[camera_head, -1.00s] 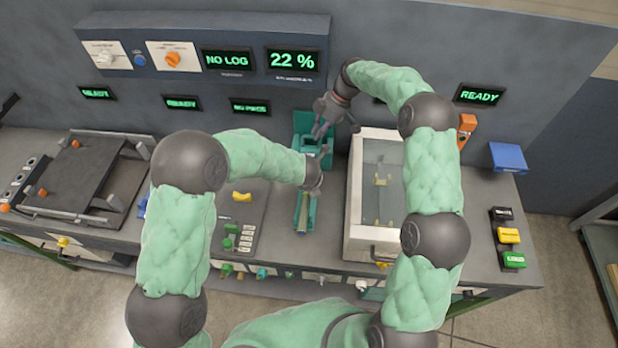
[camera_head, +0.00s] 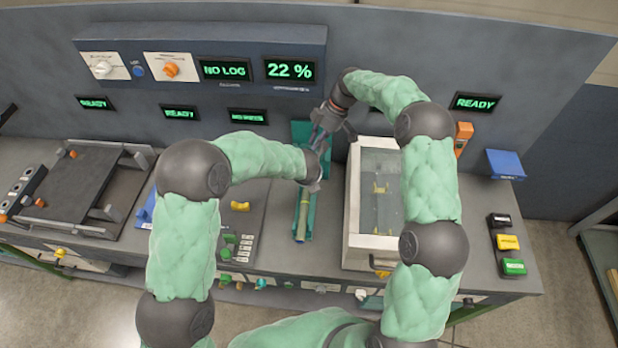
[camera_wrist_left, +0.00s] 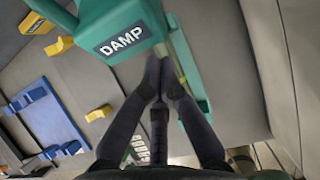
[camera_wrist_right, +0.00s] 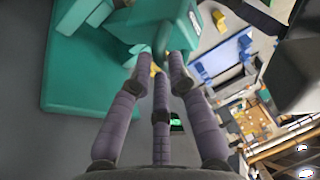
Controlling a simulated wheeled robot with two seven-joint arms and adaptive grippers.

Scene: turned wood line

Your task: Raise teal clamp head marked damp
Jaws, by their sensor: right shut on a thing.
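The teal clamp head marked DAMP (camera_wrist_left: 122,38) hangs over a narrow teal bed in the left wrist view; its teal body (camera_wrist_right: 150,22) also shows in the right wrist view. My right gripper (camera_wrist_right: 163,62) is shut on a teal part of the head. My left gripper (camera_wrist_left: 163,75) is just beside the lower edge of the head, by a pale yellow-green rod (camera_head: 302,217) lying along the teal bed (camera_head: 309,231). Its fingertips are close together; I cannot tell whether they hold the rod. In the head view my arms and grippers hide most of the head.
A glass-topped white box (camera_head: 354,225) stands close on the right. A dark plate fixture (camera_head: 75,180) is at the left. Green blocks (camera_head: 228,252) and a yellow piece (camera_head: 240,206) lie left of the bed. Displays line the wall, one reading 22 % (camera_head: 290,70).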

